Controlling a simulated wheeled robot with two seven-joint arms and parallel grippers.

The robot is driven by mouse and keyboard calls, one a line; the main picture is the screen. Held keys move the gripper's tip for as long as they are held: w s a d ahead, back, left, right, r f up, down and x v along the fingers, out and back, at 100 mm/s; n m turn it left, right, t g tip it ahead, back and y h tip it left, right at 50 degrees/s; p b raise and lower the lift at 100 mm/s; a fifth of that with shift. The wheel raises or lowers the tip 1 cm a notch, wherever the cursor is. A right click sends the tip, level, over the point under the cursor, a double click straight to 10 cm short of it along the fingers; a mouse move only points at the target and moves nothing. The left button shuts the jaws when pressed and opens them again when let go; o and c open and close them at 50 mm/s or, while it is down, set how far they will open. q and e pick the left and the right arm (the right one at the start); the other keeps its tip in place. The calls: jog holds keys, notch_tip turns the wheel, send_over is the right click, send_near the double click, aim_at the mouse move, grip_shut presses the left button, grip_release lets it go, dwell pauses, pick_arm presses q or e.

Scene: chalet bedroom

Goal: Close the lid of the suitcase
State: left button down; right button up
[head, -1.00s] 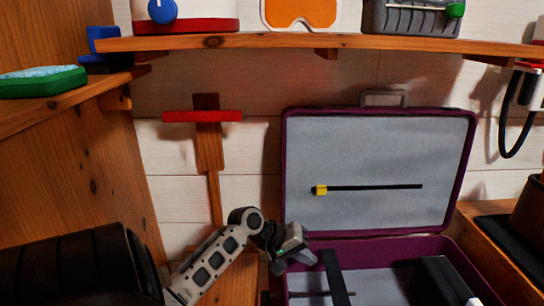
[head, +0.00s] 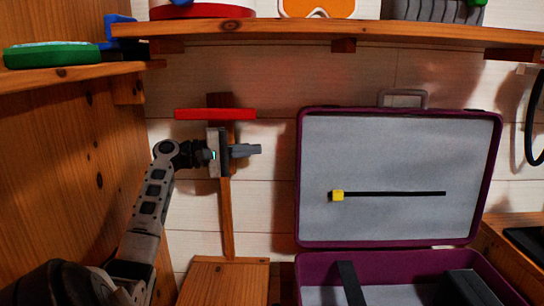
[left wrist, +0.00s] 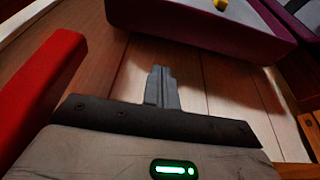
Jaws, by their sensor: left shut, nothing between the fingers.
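The suitcase is open. Its purple-rimmed lid (head: 397,150) with a grey lining stands upright against the wall, a handle on its top edge. The base (head: 320,268) shows at the bottom of the head view, its front cut off. My left gripper (head: 258,149) is shut and empty, to the left of the lid and apart from it, with its fingers pointing right. In the left wrist view the shut fingers (left wrist: 162,85) point toward the purple lid edge (left wrist: 200,30). My right gripper is not in view.
A wooden post with a red bar (head: 215,114) stands behind my left gripper. A shelf (head: 340,31) with several objects runs above the lid. A black strap (head: 351,284) and a dark box (head: 468,287) are in the base. A wooden surface (head: 515,240) lies at right.

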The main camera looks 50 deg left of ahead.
pick_arm(q)
jog(key=x, duration=0.9)
jog(key=shift+w, duration=0.3)
jog(key=shift+d+f, duration=0.1)
jog(key=shift+d, duration=0.15)
